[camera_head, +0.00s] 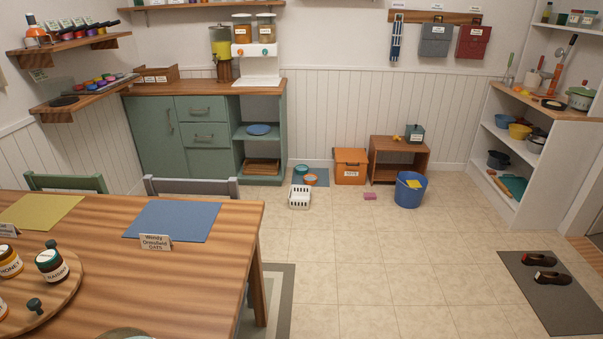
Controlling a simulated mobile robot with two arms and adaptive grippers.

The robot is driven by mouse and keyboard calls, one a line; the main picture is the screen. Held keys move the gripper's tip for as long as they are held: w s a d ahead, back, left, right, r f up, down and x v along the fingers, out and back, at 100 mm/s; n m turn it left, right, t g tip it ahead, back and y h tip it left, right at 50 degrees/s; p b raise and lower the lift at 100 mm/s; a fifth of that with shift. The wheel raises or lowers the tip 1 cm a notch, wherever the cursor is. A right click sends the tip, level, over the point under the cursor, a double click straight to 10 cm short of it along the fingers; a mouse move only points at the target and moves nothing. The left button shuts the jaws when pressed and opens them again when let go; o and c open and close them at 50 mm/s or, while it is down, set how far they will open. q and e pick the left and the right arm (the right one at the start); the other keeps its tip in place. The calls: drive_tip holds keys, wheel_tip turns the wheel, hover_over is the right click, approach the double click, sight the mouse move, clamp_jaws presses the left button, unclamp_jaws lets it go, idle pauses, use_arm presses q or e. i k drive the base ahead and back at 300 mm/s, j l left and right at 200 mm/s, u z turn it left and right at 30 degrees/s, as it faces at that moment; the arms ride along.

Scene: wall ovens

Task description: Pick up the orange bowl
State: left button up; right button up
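A small orange bowl (310,180) sits on the floor on a blue-grey mat (323,173), in front of the green cabinet's right end. Its inside looks pale blue, but it is too small to tell what is in it. A teal bowl (301,170) is beside it on the left. Another bowl, yellow-orange (519,131), stands on the middle shelf of the white shelving at the right. Neither of my grippers shows in the head view.
A white basket (299,197) stands just in front of the mat. An orange bin (350,166), a pink block (370,196) and a blue bucket (410,190) are to its right. A wooden table (190,285) fills the left foreground. The tiled floor in the middle is clear.

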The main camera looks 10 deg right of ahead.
sight(310, 179)
drive_tip(key=i+l, duration=0.1)
drive_tip(key=l, duration=0.2)
drive_tip(key=i+l+z, duration=0.1)
drive_tip(key=i+l, duration=0.35)
drive_tip(key=i+l+z, duration=0.15)
drive_tip(key=i+l, duration=0.15)
drive_tip(key=i, duration=0.25)
drive_tip(key=i+l, duration=0.25)
drive_tip(key=i, duration=0.2)
drive_tip(key=i+l+z, duration=0.15)
drive_tip(key=i+l, duration=0.15)
drive_tip(key=i, duration=0.2)
drive_tip(key=i+j, duration=0.1)
drive_tip(key=i, duration=1.8)
drive_tip(key=l+z, duration=0.05)
drive_tip(key=l, duration=0.05)
